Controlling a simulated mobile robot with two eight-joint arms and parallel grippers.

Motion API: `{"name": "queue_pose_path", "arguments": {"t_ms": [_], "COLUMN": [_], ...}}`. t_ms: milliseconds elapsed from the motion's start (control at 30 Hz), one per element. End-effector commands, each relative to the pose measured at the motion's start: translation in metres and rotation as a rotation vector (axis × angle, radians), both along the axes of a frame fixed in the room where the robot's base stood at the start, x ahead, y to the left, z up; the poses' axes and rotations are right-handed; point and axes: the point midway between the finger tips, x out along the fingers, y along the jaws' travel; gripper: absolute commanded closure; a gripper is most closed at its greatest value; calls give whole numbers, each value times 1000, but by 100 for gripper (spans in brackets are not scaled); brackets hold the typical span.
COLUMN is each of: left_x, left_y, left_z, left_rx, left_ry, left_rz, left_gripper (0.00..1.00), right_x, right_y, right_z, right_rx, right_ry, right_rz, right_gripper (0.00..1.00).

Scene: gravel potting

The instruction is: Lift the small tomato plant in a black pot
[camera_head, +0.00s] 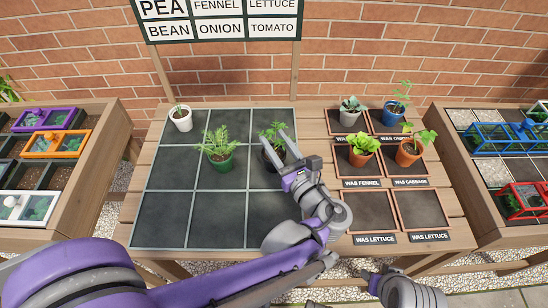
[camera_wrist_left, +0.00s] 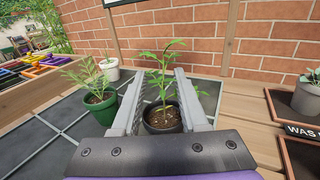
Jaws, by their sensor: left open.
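The small tomato plant in a black pot (camera_head: 266,155) stands upright on the dark gridded mat (camera_head: 252,220), toward its right edge. In the left wrist view the black pot (camera_wrist_left: 162,122) and its leafy green plant show between the two fingers. My left gripper (camera_head: 272,150) is open, with a finger on each side of the pot. I cannot tell whether the fingers touch it. The gripper hides part of the pot in the head view. My right gripper (camera_head: 370,278) is low at the front right, and its jaws are not clear.
A green pot with a plant (camera_head: 221,162) stands left of the black pot, and a white pot (camera_head: 182,124) stands farther back. Labelled trays with several potted plants, including a terracotta pot (camera_head: 408,158), lie to the right. The mat's front squares are clear.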

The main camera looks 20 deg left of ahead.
Motion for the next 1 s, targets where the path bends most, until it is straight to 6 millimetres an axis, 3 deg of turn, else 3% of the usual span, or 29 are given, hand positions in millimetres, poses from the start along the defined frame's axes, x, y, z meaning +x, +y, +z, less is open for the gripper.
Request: {"name": "queue_pose_path", "arguments": {"t_ms": [333,500,600,1000], "left_x": [7,7,7,7], "left_y": [7,6,6,6], "left_z": [0,0,0,0], "left_rx": [0,0,0,0], "left_ry": [0,0,0,0], "left_rz": [-1,-1,-1,-1], "left_gripper": [57,87,100,100], "right_x": [0,0,0,0], "right_y": [0,0,0,0], "right_z": [-1,-1,-1,-1], "right_rx": [0,0,0,0], "right_ry": [0,0,0,0], "right_rz": [0,0,0,0], "right_gripper": [56,56,56,56]}}
